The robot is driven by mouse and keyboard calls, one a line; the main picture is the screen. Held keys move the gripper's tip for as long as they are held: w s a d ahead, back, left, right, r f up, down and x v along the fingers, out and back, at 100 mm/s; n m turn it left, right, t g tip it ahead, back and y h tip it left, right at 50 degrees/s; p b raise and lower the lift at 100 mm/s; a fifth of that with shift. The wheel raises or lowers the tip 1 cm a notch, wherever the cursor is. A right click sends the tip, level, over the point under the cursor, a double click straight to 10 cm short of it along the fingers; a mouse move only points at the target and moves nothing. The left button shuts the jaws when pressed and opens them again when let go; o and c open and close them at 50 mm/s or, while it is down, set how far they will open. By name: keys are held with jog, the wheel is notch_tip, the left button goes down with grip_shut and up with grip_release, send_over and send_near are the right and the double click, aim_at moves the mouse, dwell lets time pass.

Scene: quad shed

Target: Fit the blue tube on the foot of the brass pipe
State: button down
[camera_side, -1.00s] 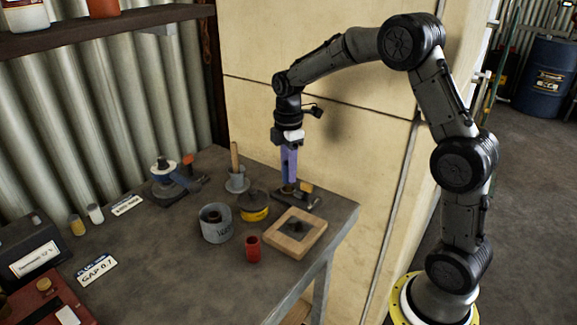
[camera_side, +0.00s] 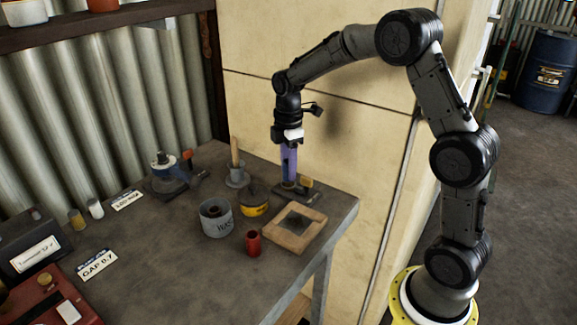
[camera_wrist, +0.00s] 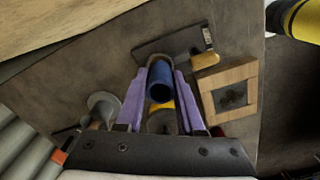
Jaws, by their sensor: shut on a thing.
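My gripper (camera_side: 289,160) has purple fingers and points down over the right end of the bench. The stand also shows in the wrist view (camera_wrist: 165,46), past the tube. The tube's lower end meets or nearly meets the stand; I cannot tell whether it touches. I cannot clearly make out the brass pipe; the fingers and tube may hide it.
Close by are a wooden square frame (camera_side: 273,235), a yellow-and-black round tin (camera_side: 254,208), a grey waste cup (camera_side: 216,226) and a red cup (camera_side: 253,243). A pale wall panel (camera_side: 330,130) rises behind the bench.

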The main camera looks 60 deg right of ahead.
jog(key=shift+f, duration=1.15)
dwell(0.5)
jog(key=shift+c, duration=2.2)
grip_release()
jog(key=o, duration=0.4)
jog(key=shift+r, duration=0.15)
jog(key=shift+r, duration=3.4)
